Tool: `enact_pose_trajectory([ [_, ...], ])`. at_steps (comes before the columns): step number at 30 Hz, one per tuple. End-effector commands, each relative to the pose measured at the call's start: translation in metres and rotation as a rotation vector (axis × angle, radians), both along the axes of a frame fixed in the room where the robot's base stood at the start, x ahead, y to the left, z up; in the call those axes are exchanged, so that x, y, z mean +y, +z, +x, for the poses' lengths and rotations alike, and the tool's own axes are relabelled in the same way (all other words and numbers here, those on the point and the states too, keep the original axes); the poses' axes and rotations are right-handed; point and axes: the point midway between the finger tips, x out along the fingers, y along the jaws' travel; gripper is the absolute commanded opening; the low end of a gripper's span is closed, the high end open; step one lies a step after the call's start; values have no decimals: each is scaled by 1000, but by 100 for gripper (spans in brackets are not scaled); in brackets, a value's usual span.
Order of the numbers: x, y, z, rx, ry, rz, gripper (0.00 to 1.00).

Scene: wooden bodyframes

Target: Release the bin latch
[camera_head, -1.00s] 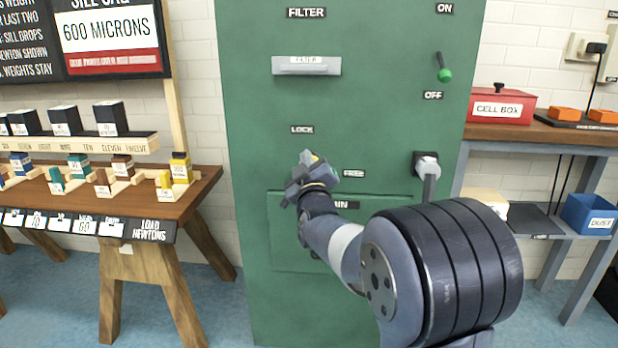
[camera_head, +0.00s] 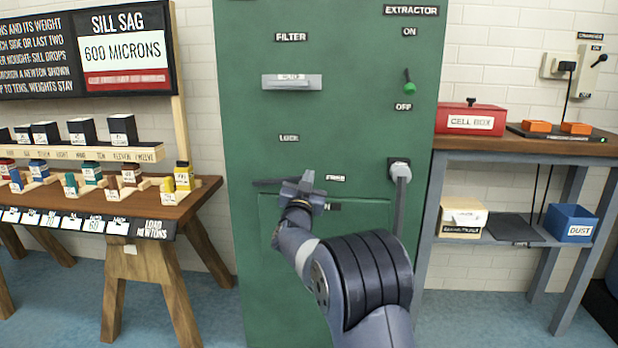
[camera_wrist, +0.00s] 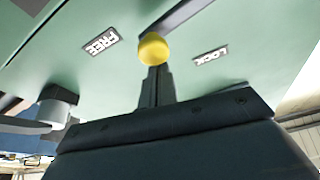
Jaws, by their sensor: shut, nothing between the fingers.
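The green cabinet (camera_head: 250,240) carries the labels LOCK (camera_head: 289,138) and FREE (camera_head: 335,178) above its lower panel. A dark bar (camera_head: 265,182) shows to the left of my gripper (camera_head: 306,182), which hides its right part. In the wrist view a yellow knob (camera_wrist: 153,49) is just beyond the tips of my gripper (camera_wrist: 157,80), between the FREE (camera_wrist: 100,41) and LOCK (camera_wrist: 210,56) labels. A dark bar (camera_wrist: 183,14) runs behind it. My fingers are shut and empty. I cannot tell whether they touch the knob.
A filter handle (camera_head: 291,82) and a green-tipped switch (camera_head: 408,88) are higher on the cabinet. A grey pipe (camera_head: 400,210) stands right of my gripper. A weights table (camera_head: 195,195) is at left, and a bench (camera_head: 470,142) with a red cell box (camera_head: 470,118) at right.

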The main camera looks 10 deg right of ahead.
Motion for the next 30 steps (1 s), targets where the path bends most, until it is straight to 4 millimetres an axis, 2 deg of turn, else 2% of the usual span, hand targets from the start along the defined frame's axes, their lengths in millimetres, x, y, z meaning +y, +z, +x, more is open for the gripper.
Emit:
enact_pose_trajectory([
  [12,2,-11,1,-5,1,22,0],
  [30,1,-8,0,-5,1,20,0],
])
